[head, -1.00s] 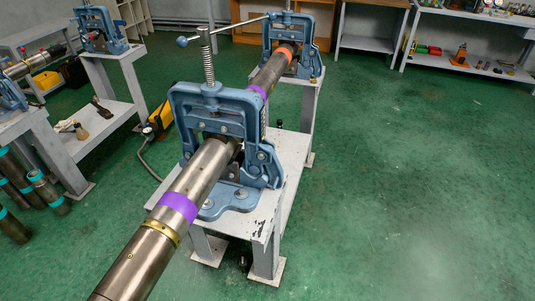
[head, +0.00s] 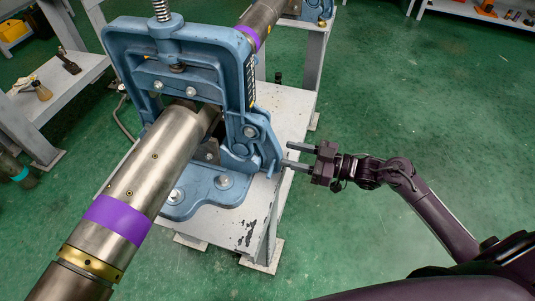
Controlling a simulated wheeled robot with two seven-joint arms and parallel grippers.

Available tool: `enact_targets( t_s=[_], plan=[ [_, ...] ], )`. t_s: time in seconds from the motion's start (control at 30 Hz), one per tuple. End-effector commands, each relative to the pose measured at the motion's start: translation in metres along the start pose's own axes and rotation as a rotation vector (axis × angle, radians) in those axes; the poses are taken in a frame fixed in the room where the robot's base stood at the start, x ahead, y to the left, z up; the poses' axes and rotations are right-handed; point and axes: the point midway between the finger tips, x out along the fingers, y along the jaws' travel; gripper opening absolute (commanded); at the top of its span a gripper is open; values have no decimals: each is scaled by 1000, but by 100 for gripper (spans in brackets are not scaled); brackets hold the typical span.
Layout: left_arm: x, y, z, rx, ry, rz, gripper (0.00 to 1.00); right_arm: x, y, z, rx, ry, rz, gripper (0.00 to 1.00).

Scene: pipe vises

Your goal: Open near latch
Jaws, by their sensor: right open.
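The near pipe vise (head: 180,52) is a blue frame bolted to a grey stand, with a threaded screw on top. A steel pipe (head: 160,160) with a purple band runs through it. The vise's latch (head: 267,148) is the blue lever on the right side of the frame, below the spring. My right gripper (head: 286,156) comes in from the right with its two fingers pointing left. It is open, and its fingertips are at or very near the latch's lower end; I cannot tell whether they touch. My left gripper is not in view.
The stand's grey top (head: 254,208) has chipped paint and lies below the vise. A second blue vise (head: 312,10) stands behind along the pipe. A grey side bench (head: 50,90) is at left. The green floor (head: 420,110) at right is clear.

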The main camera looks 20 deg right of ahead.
Motion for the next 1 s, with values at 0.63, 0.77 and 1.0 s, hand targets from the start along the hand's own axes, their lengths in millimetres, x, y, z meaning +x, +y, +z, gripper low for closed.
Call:
enact_targets(
  t_s=[0.63, 0.77, 1.0],
  plan=[
    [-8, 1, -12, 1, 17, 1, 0, 72, 0, 0, 0, -1, 2, 45],
    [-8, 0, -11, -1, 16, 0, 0, 72, 0, 0, 0, -1, 2, 45],
    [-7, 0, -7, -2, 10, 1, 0, 72, 0, 0, 0, -1, 2, 20]
  ],
)
